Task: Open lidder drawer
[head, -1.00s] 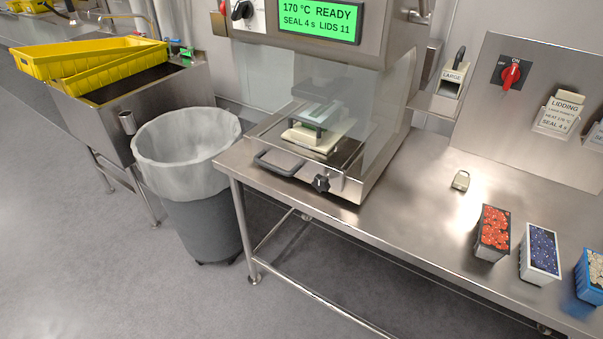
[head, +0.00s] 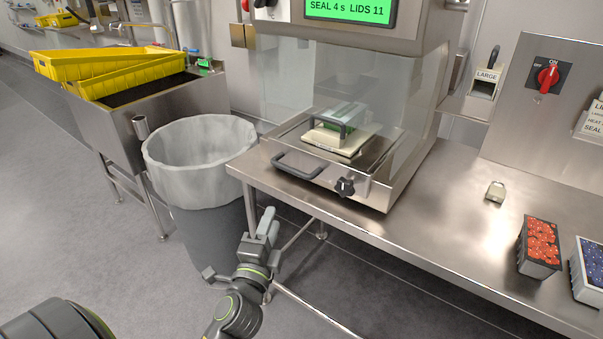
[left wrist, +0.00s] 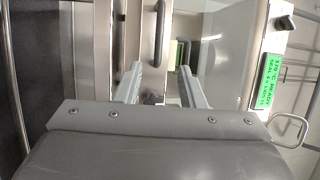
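The lidder (head: 360,130) stands on the steel bench, with clear side guards and a green display (head: 350,10). Its drawer (head: 325,179) is at the lower front and looks pushed in. The drawer has a dark bar handle (head: 298,170) and a black knob (head: 345,187) to its right. My left gripper (head: 268,214) is in front of the bench edge, below and left of the handle, apart from it. In the left wrist view its fingers (left wrist: 159,70) are spread with nothing between them, and the handle (left wrist: 159,34) lies beyond them. My right gripper is not in view.
A lined waste bin (head: 200,150) stands left of the bench, close to my left arm. A sink with yellow crates (head: 110,70) is farther left. A small metal object (head: 495,191) and filled punnets (head: 540,246) sit on the bench to the right.

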